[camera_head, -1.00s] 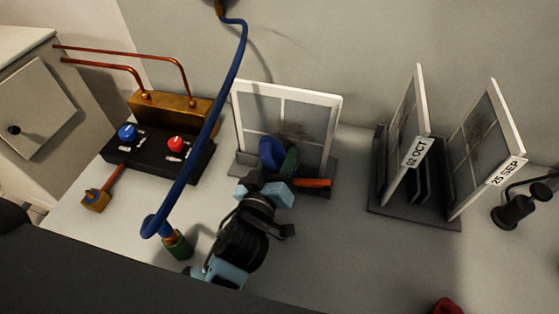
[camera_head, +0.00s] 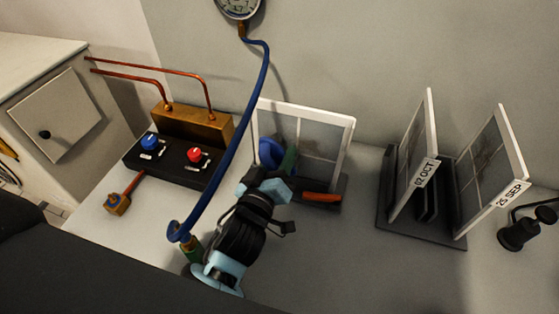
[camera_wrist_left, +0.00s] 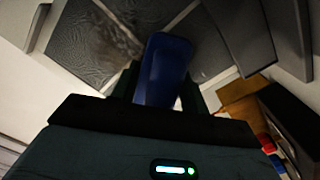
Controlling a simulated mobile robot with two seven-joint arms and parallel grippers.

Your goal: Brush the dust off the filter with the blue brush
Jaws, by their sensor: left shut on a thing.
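The filter (camera_head: 321,134), a grey mesh panel in a white frame, stands upright in a dark stand at the middle of the bench. My left gripper (camera_head: 275,172) is shut on the blue brush (camera_head: 270,153), at the filter's lower left. The brush hides part of the mesh, and I cannot tell if it touches. In the left wrist view, the brush (camera_wrist_left: 163,68) stands up between the fingers, and a dark smudge (camera_wrist_left: 118,38) shows on mesh beside it. In the head view the visible mesh looks mostly clean. My right gripper is not in view.
A blue hose (camera_head: 233,137) hangs from a gauge (camera_head: 238,8) close beside my left arm. A black valve block (camera_head: 175,160) is at left. An orange bar (camera_head: 321,197) is at the filter's foot. Two dated filters (camera_head: 411,155) (camera_head: 490,175) stand at right, with clear bench before them.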

